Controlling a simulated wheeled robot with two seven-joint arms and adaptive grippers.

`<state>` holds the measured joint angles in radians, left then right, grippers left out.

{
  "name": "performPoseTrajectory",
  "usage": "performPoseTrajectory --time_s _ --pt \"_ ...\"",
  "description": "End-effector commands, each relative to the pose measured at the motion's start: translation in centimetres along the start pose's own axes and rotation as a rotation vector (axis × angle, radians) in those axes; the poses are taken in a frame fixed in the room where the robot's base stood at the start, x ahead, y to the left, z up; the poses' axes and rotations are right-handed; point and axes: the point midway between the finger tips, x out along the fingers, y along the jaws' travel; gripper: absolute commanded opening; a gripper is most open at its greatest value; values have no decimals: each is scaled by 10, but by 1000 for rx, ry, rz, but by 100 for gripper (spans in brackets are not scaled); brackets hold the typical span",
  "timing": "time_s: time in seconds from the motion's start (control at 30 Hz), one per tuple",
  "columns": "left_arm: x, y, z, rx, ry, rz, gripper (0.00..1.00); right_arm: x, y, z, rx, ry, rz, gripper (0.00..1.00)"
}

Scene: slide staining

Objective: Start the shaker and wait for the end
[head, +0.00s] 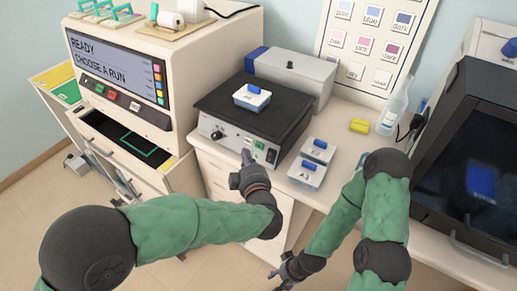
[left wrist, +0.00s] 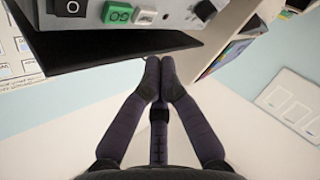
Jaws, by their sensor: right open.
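The shaker (head: 235,113) stands on the counter, with a flat black top and a grey front panel. A white tray with a blue grip (head: 252,97) sits on its top. The front panel has a dark knob (head: 217,135), a green button (head: 260,145) and a black switch (head: 271,155). In the left wrist view the green button reads GO (left wrist: 118,13), upside down. My left gripper (head: 246,158) is just in front of the panel; its fingertips (left wrist: 160,62) are together and empty, apparently clear of the button. My right gripper (head: 285,270) is low, open and empty.
Two more white trays with blue grips (head: 318,150) (head: 306,172) stand right of the shaker. A staining machine (head: 150,50) at left displays "READY CHOOSE A RUN". A yellow block (head: 360,126), a clear bottle (head: 393,110) and a dark cabinet (head: 460,150) are to the right.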

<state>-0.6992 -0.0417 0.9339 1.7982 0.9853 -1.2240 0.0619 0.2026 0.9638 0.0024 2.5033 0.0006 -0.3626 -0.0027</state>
Motion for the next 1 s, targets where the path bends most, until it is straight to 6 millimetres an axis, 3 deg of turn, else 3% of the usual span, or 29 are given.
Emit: performPoseTrajectory --time_s 0.4,1.0 --pt "28 10 26 0 0 -1 0 14 5 0 0 0 0 54" --pt "30 12 28 0 0 0 0 14 5 -1 0 0 0 54"
